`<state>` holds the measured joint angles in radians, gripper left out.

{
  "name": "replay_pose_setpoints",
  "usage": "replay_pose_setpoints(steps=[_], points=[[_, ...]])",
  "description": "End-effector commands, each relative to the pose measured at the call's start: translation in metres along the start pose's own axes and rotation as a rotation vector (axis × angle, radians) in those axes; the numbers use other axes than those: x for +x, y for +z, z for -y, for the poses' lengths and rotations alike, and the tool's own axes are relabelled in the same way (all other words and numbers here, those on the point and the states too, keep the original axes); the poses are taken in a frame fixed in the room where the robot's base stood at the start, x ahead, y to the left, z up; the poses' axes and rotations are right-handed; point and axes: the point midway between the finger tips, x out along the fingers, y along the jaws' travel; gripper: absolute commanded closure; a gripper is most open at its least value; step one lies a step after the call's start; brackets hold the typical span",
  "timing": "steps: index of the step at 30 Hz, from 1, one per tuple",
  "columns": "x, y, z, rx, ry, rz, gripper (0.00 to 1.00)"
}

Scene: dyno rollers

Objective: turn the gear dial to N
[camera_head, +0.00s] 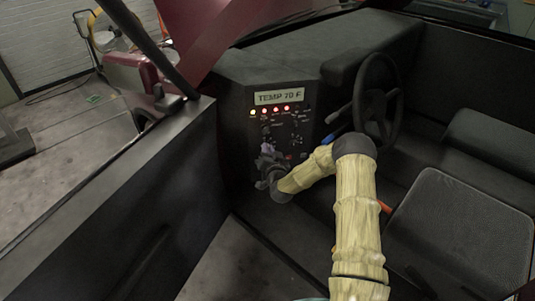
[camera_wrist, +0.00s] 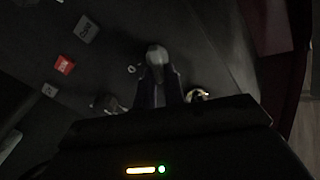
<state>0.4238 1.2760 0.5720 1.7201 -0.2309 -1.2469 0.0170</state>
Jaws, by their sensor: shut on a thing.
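My gripper (camera_head: 267,153) is at the lower part of the dark control panel (camera_head: 250,135). In the wrist view its two fingers (camera_wrist: 158,88) are shut on a pale grey knob (camera_wrist: 157,55). The knob appears to be the gear dial, but its lettering and pointer position cannot be read. The view is dark, and the fingers hide much of the dial's surroundings. In the head view my gripper covers the dial.
The panel has a display reading TEMP 70 F (camera_head: 278,97) and a row of small lights (camera_head: 276,109). A steering wheel (camera_head: 377,100) stands to the right, with a seat (camera_head: 460,230) nearer. A dark door (camera_head: 120,215) closes off the left. Labels (camera_wrist: 87,29) show in the wrist view.

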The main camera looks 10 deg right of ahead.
Motion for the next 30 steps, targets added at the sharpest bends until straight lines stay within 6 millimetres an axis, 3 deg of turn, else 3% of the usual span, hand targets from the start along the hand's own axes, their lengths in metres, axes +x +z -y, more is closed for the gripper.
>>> replay_pose_setpoints(steps=[18, 30], points=[[0.000, 0.004, -0.011, 0.555, 0.001, -0.002, 1.00], [0.000, 0.004, -0.013, 0.713, 0.002, -0.001, 1.00]])
